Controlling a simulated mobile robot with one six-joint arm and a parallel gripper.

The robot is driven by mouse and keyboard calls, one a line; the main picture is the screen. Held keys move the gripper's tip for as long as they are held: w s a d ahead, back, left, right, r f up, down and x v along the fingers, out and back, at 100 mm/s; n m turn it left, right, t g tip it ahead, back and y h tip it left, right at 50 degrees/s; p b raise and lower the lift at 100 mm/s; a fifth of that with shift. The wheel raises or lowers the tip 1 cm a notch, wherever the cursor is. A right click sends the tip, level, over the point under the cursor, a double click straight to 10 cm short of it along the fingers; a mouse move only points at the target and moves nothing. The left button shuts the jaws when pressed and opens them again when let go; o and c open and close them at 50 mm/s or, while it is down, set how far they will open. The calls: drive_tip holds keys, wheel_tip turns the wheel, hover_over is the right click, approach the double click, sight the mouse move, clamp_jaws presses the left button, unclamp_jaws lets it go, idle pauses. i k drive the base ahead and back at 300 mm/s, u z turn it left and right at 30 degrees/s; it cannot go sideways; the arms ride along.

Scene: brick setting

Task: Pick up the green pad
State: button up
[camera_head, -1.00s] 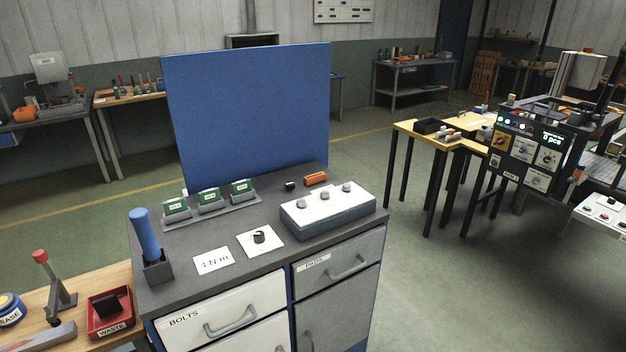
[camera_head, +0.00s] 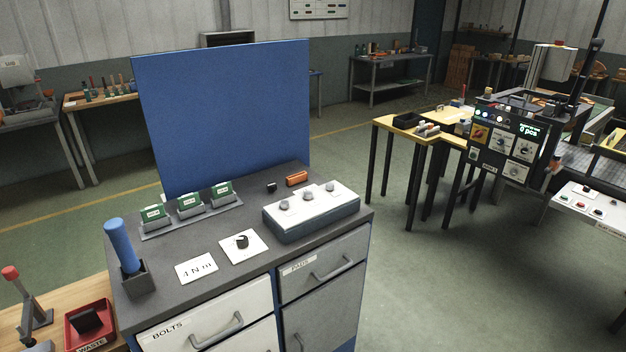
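I cannot clearly make out a flat green pad. Three small green pieces with white labels stand in a row in a grey holder (camera_head: 166,236) on the cabinet top, at the foot of the blue panel: a left one (camera_head: 153,213), a middle one (camera_head: 189,203) and a right one (camera_head: 222,191). Their labels are too small to read. My gripper is not in view.
On the cabinet top (camera_head: 195,295) are a blue-handled tool (camera_head: 121,243) in a dark holder, two white cards, a white-topped box with knobs (camera_head: 311,215) and an orange piece (camera_head: 297,179). A red waste tray (camera_head: 70,334) is lower left.

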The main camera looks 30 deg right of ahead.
sight(155, 213)
drive_tip(key=u, duration=1.3)
drive_tip(key=k, duration=0.1)
drive_tip(key=z, duration=2.7)
drive_tip(key=k, duration=1)
drive_tip(key=u, duration=0.8)
drive_tip(key=i, duration=1.05)
drive_tip(key=z, duration=0.1)
